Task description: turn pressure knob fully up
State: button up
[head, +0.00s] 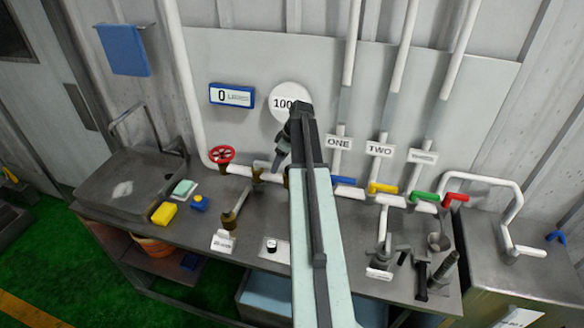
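No label that I can read names the pressure knob. A small dark knob (271,246) sits on a white plate on the bench, left of my arm. A round white dial (287,101) on the wall panel shows 100, its right part hidden by my arm. My gripper (279,164) points down in front of the panel, below the dial and above the pipe. It is apart from the small knob, and its fingers are too small and dark to tell open from shut.
A red handwheel (222,154), a brass valve (229,220) and blue, yellow (384,188), green and red handles line the pipe and bench. A display (232,95) reads 0. A sink (130,185) stands left. My arm hides the bench middle.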

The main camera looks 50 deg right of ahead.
jog(key=s+d, duration=0.3)
jog(key=d, duration=0.5)
jog(key=shift+n+t, duration=0.3)
jog(key=shift+n, duration=0.1)
jog(key=b+x, duration=0.6)
jog(key=shift+a+f+b, duration=0.25)
jog(key=shift+f+b, duration=0.15)
jog(key=shift+w+a+f+b, duration=0.1)
jog(key=shift+w+f+b, duration=0.15)
jog(key=shift+f+b, duration=0.1)
jog(key=shift+r, duration=0.1)
jog(key=c, duration=1.3)
jog(key=shift+a, duration=0.2)
jog(key=shift+c, duration=0.2)
jog(key=shift+d, duration=0.1)
